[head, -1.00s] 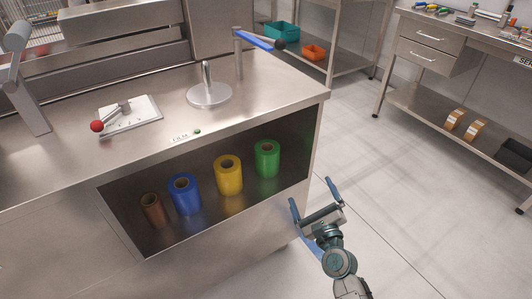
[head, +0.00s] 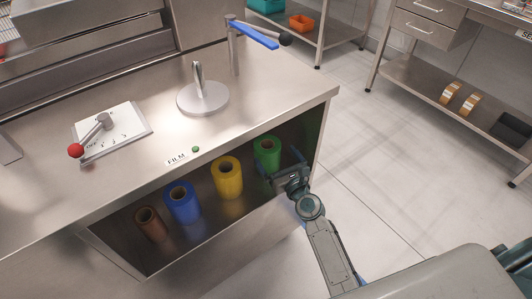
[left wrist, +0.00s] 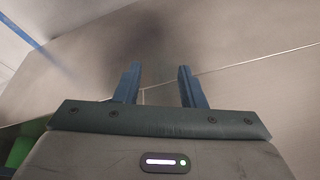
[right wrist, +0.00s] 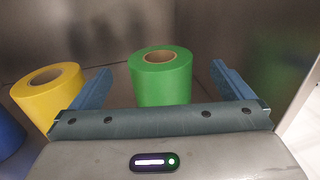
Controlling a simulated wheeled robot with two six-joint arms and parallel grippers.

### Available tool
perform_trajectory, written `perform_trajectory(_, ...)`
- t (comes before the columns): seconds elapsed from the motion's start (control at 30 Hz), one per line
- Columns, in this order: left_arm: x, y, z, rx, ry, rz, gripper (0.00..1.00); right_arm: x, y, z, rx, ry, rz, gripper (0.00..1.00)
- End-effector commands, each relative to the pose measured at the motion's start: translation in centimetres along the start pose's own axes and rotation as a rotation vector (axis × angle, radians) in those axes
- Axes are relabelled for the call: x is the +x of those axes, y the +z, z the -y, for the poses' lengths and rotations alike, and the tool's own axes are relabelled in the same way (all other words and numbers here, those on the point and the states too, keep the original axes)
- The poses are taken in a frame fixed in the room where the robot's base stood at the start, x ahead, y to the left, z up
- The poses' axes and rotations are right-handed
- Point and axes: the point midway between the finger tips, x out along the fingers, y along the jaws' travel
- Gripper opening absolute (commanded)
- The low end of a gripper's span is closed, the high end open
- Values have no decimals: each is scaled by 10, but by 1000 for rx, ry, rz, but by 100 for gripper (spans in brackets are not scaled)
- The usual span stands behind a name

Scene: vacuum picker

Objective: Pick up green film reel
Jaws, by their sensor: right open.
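The green film reel (head: 267,151) stands upright at the right end of a row of reels in the open bay under the steel counter. In the right wrist view the green reel (right wrist: 160,80) is centred ahead, with its cardboard core facing up. My right gripper (head: 279,161) is open at the front of the bay, close to the green reel. In the right wrist view its fingers (right wrist: 161,72) are spread to either side of the reel, with nothing held. My left gripper (left wrist: 160,80) shows only in its wrist view, its fingers apart and empty.
A yellow reel (head: 227,178) stands just left of the green one, then a blue reel (head: 182,202) and a brown reel (head: 150,224). The counter top (head: 265,95) overhangs the bay. The bay's side wall (right wrist: 250,60) is right of the green reel.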

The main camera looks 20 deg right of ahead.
Motion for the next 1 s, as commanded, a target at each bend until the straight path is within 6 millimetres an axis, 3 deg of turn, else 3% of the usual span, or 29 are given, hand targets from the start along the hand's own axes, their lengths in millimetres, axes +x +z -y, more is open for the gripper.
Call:
perform_trajectory(0.37, -7, 0, -2, 1, 4, -20, 36, 40, -5, 0, -1, 0, 1, 100)
perform_trajectory(0.57, 0, -3, -7, -3, 24, -60, 36, 66, -6, -1, 0, 0, 1, 100)
perform_trajectory(0.87, 0, -4, -7, -4, 26, -67, 36, 70, -5, -1, -1, 0, 1, 100)
perform_trajectory(1.0, 0, -4, -7, -4, 26, -67, 36, 70, -5, -1, -1, 0, 1, 74)
